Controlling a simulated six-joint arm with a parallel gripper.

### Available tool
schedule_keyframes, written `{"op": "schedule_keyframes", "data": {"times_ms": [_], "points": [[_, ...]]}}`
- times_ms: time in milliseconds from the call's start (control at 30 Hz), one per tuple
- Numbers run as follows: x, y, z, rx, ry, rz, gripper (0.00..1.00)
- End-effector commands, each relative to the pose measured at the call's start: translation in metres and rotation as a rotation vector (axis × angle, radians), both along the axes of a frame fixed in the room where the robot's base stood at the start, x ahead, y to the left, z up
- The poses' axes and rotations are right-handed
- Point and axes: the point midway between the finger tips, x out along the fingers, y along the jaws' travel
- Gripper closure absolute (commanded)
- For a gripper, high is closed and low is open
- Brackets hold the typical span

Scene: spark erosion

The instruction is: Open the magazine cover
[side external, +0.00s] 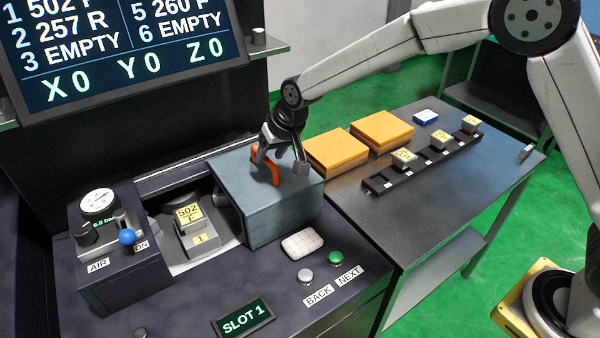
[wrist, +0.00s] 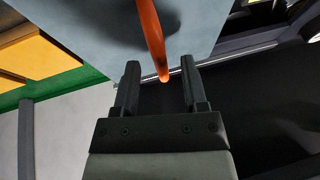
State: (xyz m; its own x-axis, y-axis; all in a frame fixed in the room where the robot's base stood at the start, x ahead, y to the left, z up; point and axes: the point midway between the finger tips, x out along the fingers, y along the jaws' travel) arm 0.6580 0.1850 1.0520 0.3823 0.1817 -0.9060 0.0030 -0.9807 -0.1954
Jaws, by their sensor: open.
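The magazine cover (side external: 285,212) is a grey-blue box-shaped hood right of an exposed holder labelled 502 F (side external: 189,214) with a yellow 1 tag. An orange handle (side external: 268,168) stands on the cover's top. My gripper (side external: 282,160) is at the handle, just above the cover top, its jaws open. In the wrist view, the handle (wrist: 150,35) reaches down between the two fingertips (wrist: 160,68), with a gap on both sides. The inside of the cover is mostly hidden.
An air unit (side external: 118,240) with gauge and blue-knobbed lever stands left. BACK (side external: 305,276) and NEXT (side external: 335,257) buttons, a white pad (side external: 303,244) and a SLOT 1 display (side external: 243,318) lie in front. Yellow blocks (side external: 381,128) and a black rack (side external: 423,160) of labelled pieces are on the right table.

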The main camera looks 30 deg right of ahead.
Motion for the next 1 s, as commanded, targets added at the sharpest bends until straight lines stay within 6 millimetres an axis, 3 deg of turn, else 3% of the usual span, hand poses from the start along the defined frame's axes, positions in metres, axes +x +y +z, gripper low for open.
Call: {"op": "schedule_keyframes", "data": {"times_ms": [600,1000], "points": [[-0.024,-0.012,0.057,-0.001,0.002,-0.001,0.44],[-0.028,-0.013,0.064,-0.001,0.003,0.0,0.44]]}}
